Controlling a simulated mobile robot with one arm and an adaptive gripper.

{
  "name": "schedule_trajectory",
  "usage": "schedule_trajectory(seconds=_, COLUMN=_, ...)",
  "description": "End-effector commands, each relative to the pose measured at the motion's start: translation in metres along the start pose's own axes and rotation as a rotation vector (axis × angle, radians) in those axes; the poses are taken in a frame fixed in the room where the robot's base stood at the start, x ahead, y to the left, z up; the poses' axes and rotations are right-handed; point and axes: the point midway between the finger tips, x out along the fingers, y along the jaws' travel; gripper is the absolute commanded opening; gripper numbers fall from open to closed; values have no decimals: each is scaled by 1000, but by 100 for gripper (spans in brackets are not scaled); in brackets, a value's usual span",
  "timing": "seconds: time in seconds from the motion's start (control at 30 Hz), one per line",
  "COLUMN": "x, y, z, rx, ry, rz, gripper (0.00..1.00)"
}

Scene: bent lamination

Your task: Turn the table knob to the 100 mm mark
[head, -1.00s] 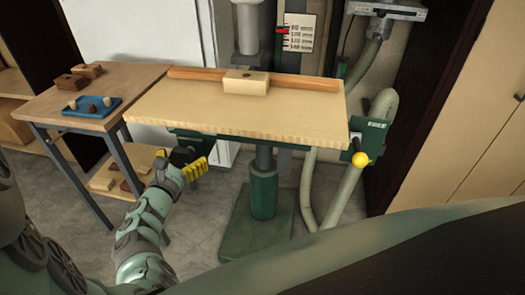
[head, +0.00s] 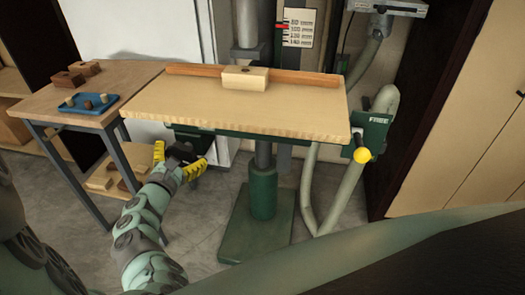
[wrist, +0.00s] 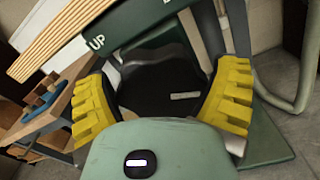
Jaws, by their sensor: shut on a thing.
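The table knob (wrist: 150,85) is black with a lobed rim and a short white bar mark. In the wrist view it sits between the yellow fingers of my gripper (wrist: 162,102), which is shut on it. In the head view my gripper (head: 180,160) is below the front left edge of the wooden table (head: 235,110), and the knob is mostly hidden there. The height scale (head: 298,28) stands behind the table, marked from 80 to 140. Its red pointer (head: 282,26) appears between the 80 and 100 marks; the exact reading is too small to tell.
A green panel (wrist: 135,28) reading "UP" lies above the knob. A lever with a yellow ball (head: 362,155) hangs by a plate (head: 378,120) reading "FREE". A wooden block (head: 245,78) rests against the fence. A side table (head: 80,110) with a blue tray (head: 90,103) stands left.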

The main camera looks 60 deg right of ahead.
Motion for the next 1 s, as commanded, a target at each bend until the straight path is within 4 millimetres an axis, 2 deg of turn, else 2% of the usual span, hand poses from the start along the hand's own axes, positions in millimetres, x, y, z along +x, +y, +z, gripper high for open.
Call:
schedule_trajectory(seconds=0.2, x=0, y=-1, z=-1, rx=160, ry=-5, rz=5, gripper=51)
schedule_trajectory(seconds=0.5, x=0, y=0, z=1, rx=301, ry=-7, rz=6, gripper=51)
schedule_trajectory(seconds=1.0, x=1, y=0, z=4, rx=340, ry=-8, rz=8, gripper=50)
